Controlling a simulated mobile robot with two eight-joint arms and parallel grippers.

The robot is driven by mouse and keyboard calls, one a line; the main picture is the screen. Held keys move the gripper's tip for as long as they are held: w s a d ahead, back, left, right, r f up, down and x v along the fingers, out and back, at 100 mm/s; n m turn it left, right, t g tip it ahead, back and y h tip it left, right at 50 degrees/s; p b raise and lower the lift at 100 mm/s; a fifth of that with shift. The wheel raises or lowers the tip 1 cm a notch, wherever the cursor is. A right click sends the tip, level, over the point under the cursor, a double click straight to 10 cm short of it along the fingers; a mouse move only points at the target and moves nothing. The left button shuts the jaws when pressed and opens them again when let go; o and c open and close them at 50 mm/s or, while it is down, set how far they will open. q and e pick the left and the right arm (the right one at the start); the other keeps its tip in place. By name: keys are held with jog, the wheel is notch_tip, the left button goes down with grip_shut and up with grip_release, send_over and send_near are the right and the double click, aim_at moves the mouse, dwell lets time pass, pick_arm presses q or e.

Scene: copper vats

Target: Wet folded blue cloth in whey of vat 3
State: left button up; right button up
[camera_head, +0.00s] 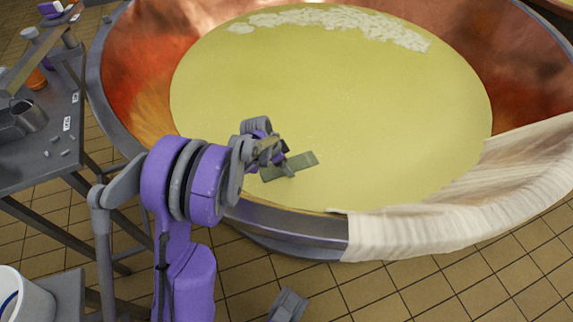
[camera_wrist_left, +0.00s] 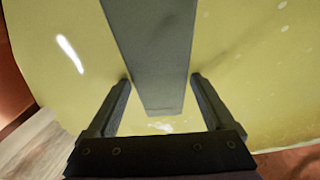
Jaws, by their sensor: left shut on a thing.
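The whey (camera_head: 330,100) is a pale yellow-green pool filling the large copper vat (camera_head: 150,70); no vat number is readable. My left gripper (camera_head: 285,164) is over the near part of the whey, inside the front rim. It is shut on a flat, narrow folded strip, apparently the cloth (camera_head: 302,162), which looks grey-green rather than blue here. In the left wrist view the cloth (camera_wrist_left: 153,45) runs between the two fingers (camera_wrist_left: 161,82) with whey behind it. I cannot tell whether the cloth touches the whey.
White curds (camera_head: 340,18) float along the far side. A pale cloth (camera_head: 440,225) drapes over the vat's right front rim. A white bucket (camera_head: 22,300) is at lower left.

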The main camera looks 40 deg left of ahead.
dwell(0.4)
pick_arm(q)
notch_tip(320, 180, up, 39)
jog(key=p, duration=2.5)
pick_arm(e)
notch_tip(320, 180, up, 30)
jog(key=w+t, duration=0.1)
jog(key=w, duration=0.1)
jog(key=shift+w+f, duration=0.15)
jog(key=shift+f, duration=0.1)
